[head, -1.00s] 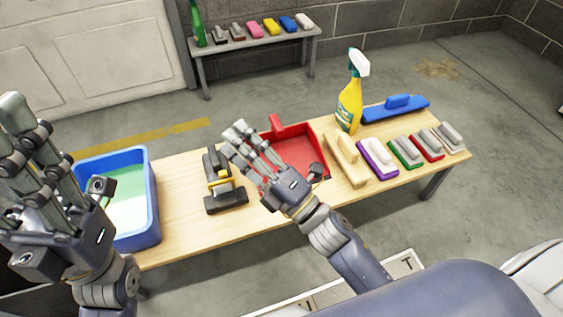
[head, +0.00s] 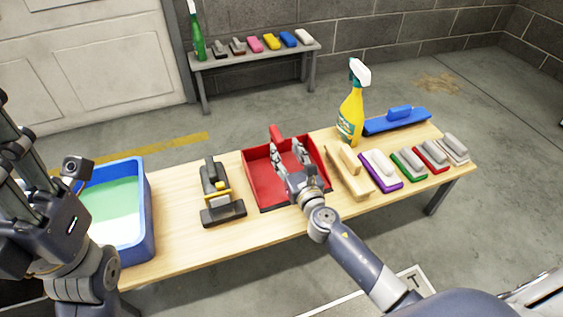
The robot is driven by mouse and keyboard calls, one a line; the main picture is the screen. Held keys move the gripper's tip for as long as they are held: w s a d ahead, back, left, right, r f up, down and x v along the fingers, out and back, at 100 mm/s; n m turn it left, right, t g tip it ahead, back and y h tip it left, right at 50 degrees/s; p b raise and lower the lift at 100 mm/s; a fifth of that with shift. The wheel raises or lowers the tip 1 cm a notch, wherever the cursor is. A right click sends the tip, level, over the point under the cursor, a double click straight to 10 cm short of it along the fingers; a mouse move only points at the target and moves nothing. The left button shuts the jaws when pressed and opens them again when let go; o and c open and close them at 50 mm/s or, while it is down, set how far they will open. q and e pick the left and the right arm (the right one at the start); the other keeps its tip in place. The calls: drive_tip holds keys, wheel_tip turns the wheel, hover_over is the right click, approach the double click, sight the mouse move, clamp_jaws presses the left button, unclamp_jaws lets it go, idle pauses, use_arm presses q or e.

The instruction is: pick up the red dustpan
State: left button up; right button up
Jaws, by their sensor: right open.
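The red dustpan (head: 264,183) lies on the wooden table, its open tray facing up and its handle (head: 276,133) at the far edge. My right gripper (head: 288,150) is over the dustpan's tray, fingers spread and pointing toward the far side near the handle. It is open and holds nothing. It hides part of the tray's right half; whether it touches the pan I cannot tell. My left gripper (head: 25,165) is at the left edge of the view, partly cut off, near the blue tub and away from the dustpan.
A blue tub (head: 150,215) of liquid is farther left. A wooden brush (head: 350,175), several coloured pads and a yellow spray bottle (head: 351,115) crowd the right. A bench (head: 255,54) stands behind.

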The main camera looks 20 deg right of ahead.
sight(281, 146)
drive_tip(key=w+b, duration=0.1)
drive_tip(key=w, duration=0.1)
drive_tip(key=w+f+b, duration=0.1)
drive_tip(key=w, duration=0.1)
drive_tip(key=shift+w+a, duration=0.1)
drive_tip(key=shift+w, duration=0.25)
drive_tip(key=shift+w+r, duration=0.15)
drive_tip(key=shift+w, duration=0.2)
clamp_jaws()
